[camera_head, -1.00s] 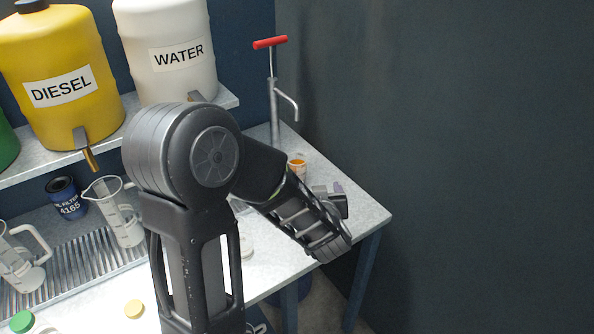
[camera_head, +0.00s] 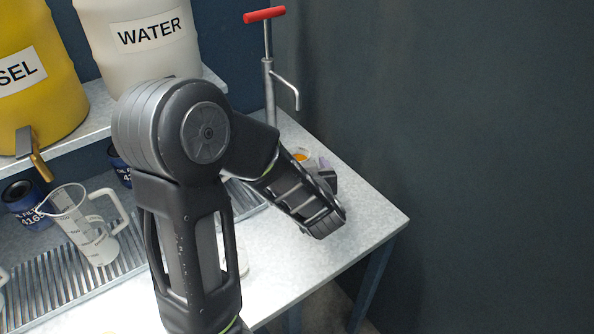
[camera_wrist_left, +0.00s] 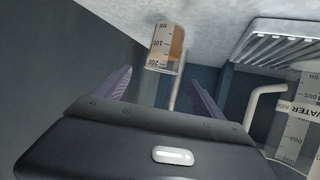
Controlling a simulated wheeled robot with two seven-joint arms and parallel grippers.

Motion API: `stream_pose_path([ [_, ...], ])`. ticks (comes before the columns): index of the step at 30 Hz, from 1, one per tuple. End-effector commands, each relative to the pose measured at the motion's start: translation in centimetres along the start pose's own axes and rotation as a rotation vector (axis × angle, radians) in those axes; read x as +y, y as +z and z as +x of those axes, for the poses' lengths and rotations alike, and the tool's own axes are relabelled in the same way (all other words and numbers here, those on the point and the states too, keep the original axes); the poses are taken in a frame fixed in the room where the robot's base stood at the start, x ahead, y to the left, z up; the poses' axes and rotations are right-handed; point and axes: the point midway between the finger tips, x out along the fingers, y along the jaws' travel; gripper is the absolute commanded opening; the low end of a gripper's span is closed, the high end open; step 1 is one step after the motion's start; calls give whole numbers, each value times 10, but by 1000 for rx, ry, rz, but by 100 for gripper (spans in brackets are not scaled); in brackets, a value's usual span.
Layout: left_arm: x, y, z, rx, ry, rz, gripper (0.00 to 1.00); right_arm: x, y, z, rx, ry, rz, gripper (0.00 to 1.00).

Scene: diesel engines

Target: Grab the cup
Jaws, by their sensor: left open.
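The cup, small and clear with graduation marks and orange contents, (camera_head: 301,156) stands on the grey bench behind my left arm; only its upper part shows in the head view. In the left wrist view the cup (camera_wrist_left: 163,48) appears upside down, in line with the gap between the fingers. My left gripper (camera_head: 327,178) is in front of the cup and to its right, partly hidden by my forearm. In the left wrist view its purple-grey fingers (camera_wrist_left: 158,92) are apart with nothing held. Whether they touch the cup is not clear. My right gripper is out of view.
A hand pump with a red handle (camera_head: 268,80) stands behind the cup. A measuring jug (camera_head: 88,228) stands left on a slotted drain (camera_head: 60,292). The water tank (camera_head: 140,45) sits on a shelf. The bench's right corner (camera_head: 385,222) is bare.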

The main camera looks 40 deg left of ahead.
Motion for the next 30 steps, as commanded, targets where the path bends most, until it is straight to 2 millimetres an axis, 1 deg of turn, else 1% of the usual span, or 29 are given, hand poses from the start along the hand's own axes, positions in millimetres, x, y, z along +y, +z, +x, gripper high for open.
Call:
stream_pose_path([
  [1,0,14,6,0,0,0,79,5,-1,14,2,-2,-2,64],
  [7,0,35,15,0,0,0,79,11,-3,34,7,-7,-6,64],
  [19,0,34,15,0,-1,0,79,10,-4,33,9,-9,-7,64],
  [27,-1,35,39,1,-1,1,79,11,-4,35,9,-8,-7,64],
  [30,-1,35,41,0,-1,0,79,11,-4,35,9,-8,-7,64],
])
